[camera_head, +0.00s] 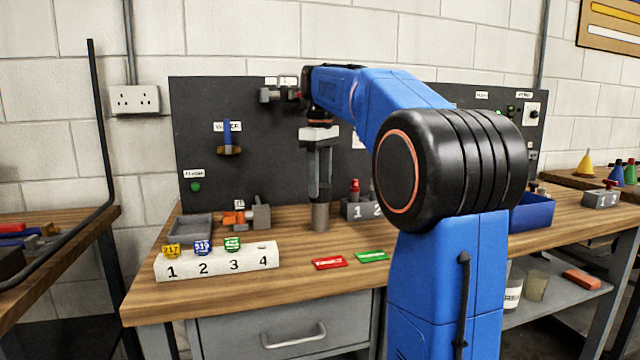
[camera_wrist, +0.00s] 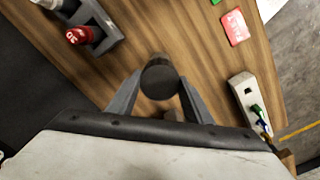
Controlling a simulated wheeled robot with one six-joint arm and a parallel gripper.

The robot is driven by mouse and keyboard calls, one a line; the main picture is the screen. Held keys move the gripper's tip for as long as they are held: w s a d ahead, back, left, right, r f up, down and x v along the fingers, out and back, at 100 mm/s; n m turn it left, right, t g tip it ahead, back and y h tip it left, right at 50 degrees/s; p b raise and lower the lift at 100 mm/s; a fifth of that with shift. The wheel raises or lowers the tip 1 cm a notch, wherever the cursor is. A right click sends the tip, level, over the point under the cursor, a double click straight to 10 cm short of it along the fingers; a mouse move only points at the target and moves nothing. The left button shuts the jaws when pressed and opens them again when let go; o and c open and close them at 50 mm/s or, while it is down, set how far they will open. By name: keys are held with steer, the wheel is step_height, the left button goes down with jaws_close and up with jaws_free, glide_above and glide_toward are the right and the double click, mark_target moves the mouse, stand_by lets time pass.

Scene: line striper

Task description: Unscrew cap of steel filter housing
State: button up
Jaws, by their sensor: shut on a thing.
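The steel filter housing (camera_head: 320,216) is a grey upright cylinder on the wooden bench, below my gripper (camera_head: 319,190). In the wrist view its round dark cap (camera_wrist: 160,77) sits between the fingertips of my gripper (camera_wrist: 160,90). The fingers are shut on the cap from both sides and point straight down. The lower part of the housing is mostly hidden beneath the cap in the wrist view. The join between cap and body is too small to make out.
A white numbered rack (camera_head: 216,262) with small tags stands at the bench's front left. A grey tray (camera_head: 187,229) lies behind it. A red card (camera_head: 330,263) and a green card (camera_head: 372,256) lie at the front. A black panel (camera_head: 250,150) stands behind.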

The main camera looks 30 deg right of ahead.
steer(key=n, duration=0.4)
steer(key=shift+n, duration=0.3)
steer(key=o, duration=1.2)
steer(key=shift+c, duration=0.5)
